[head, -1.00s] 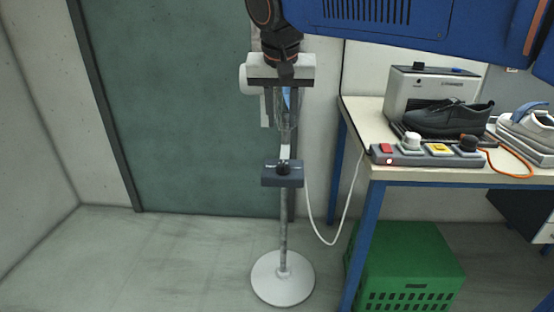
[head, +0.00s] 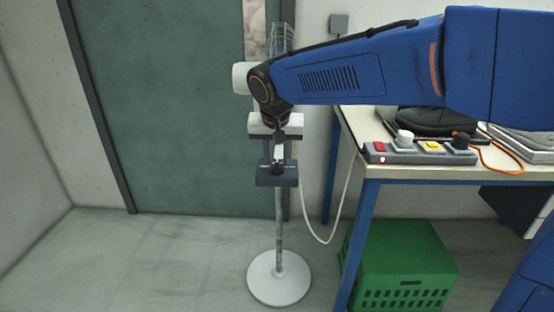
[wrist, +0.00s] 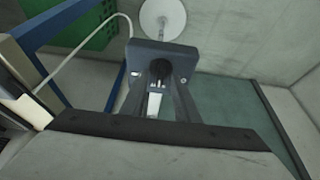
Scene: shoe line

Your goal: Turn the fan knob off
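The fan's control box (head: 290,180) is a dark grey block on a slim upright stand with a round white base. Its black knob (head: 277,169) is on the top of the box; its setting is too small to read. My gripper (head: 279,157) points down just above the box, with its fingers apart. In the wrist view my gripper (wrist: 160,88) has one finger on each side of the knob's line. The knob (wrist: 160,69) shows beyond a pale strip, on the box (wrist: 142,48). I cannot tell whether the fingers touch the knob. My arm partly hides the fan's upper part.
A workbench (head: 440,174) with blue legs stands to the right, bearing a button panel (head: 398,157) and a dark shoe (head: 430,120). A green crate (head: 400,262) sits under it. A white cable (head: 328,240) hangs between stand and bench. The floor at left is clear.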

